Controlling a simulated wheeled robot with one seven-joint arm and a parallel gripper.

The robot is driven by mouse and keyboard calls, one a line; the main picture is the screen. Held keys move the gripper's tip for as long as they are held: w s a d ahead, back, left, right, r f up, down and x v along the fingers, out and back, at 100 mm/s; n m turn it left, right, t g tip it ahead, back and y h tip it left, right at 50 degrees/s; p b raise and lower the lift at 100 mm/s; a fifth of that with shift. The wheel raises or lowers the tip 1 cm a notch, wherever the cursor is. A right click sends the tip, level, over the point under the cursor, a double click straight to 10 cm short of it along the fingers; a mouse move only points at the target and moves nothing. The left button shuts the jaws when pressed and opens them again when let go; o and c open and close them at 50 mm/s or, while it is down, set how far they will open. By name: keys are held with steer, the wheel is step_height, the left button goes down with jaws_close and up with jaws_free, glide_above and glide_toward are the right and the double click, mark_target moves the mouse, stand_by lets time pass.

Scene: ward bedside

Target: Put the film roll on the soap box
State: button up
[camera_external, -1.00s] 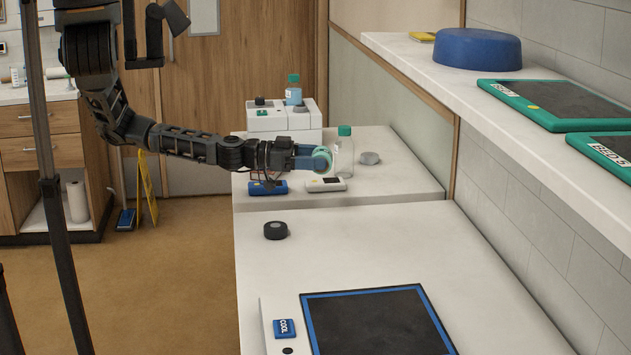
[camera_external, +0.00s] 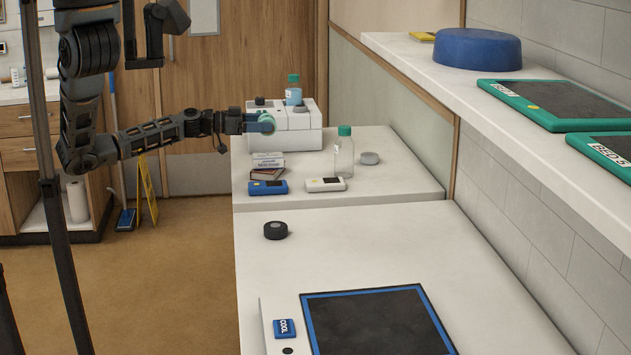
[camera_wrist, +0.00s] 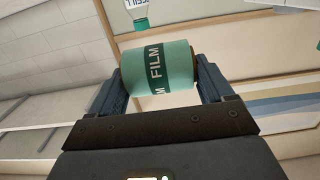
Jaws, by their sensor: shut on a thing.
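The film roll is a teal cylinder with a dark band reading FILM; in the wrist view the film roll (camera_wrist: 172,60) sits between both fingers of my gripper (camera_wrist: 160,88). In the external view my gripper (camera_external: 255,123) holds the film roll (camera_external: 267,122) in the air in front of the white machine, above the far table. Below it, a small white box with printed lettering (camera_external: 268,159) lies on a dark red item; it looks like the soap box, but the lettering is too small to read. The roll is clear of this box.
A white machine (camera_external: 290,138) stands close behind, carrying a blue bottle (camera_external: 293,90). The near table holds a black roll (camera_external: 276,230).

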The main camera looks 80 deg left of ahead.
mark_target(262, 155)
step_height(262, 155, down, 3)
steer(key=shift+r+b, duration=0.15)
steer(key=shift+b, duration=0.7)
step_height(262, 155, down, 4)
steer(key=b, duration=0.5)
steer(key=shift+r, duration=0.1)
steer(key=shift+d, duration=0.1)
steer(key=o, duration=1)
